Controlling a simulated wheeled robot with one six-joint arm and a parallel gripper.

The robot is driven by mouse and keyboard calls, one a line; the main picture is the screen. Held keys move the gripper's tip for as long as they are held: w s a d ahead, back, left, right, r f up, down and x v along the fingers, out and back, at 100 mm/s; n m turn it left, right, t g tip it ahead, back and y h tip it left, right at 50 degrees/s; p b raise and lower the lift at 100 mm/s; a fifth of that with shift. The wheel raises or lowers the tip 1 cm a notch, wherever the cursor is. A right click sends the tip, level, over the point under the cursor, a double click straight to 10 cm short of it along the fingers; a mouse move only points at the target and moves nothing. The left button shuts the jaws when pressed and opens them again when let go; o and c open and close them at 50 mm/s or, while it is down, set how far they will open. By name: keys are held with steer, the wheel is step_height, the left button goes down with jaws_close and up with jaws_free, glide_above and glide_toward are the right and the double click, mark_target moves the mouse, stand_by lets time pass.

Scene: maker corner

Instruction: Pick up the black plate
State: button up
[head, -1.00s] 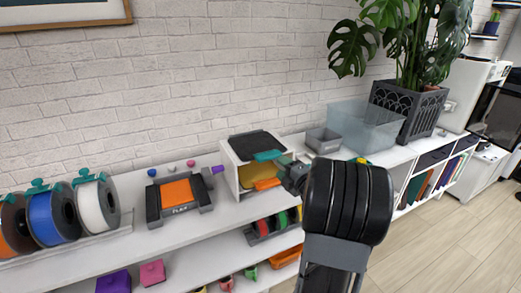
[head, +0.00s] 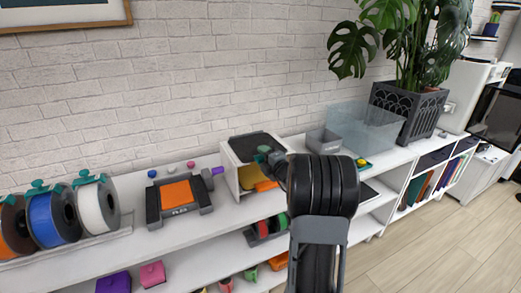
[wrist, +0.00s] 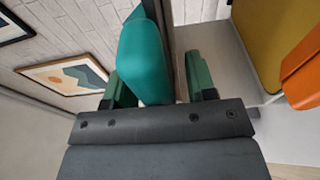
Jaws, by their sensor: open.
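The black plate (head: 255,146) lies flat on top of a small white cubby (head: 228,170). A teal rounded piece (head: 264,149) is at its front right edge; I cannot tell whether it is fixed to the plate. In the wrist view the teal piece (wrist: 145,60) is large and stands between the two green fingers of my gripper (wrist: 160,88). The plate seems to show there as a thin dark strip, nearly edge-on. In the head view my gripper (head: 273,160) is at the cubby's front right, partly hidden by my wrist. It is open around the teal piece, not closed on it.
Yellow and orange items (wrist: 305,70) sit inside the cubby, close beside the right finger. A grey bin (head: 324,142) and a clear tub (head: 365,128) stand to the right. An orange-topped black device (head: 178,196) and filament spools (head: 97,207) are to the left. Wall behind.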

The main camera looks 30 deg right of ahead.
steer(key=shift+c, duration=0.5)
jaws_close()
steer(key=shift+r, duration=0.1)
steer(key=shift+r, duration=0.45)
step_height(320, 180, up, 2)
steer(key=shift+r+p, duration=0.2)
steer(key=shift+p, duration=0.1)
steer(key=s+d+r+p, duration=0.2)
steer(key=s+d+r, duration=0.5)
steer(key=s, duration=0.5)
step_height(320, 180, up, 3)
steer(key=shift+f, duration=0.2)
steer(key=shift+s, duration=0.1)
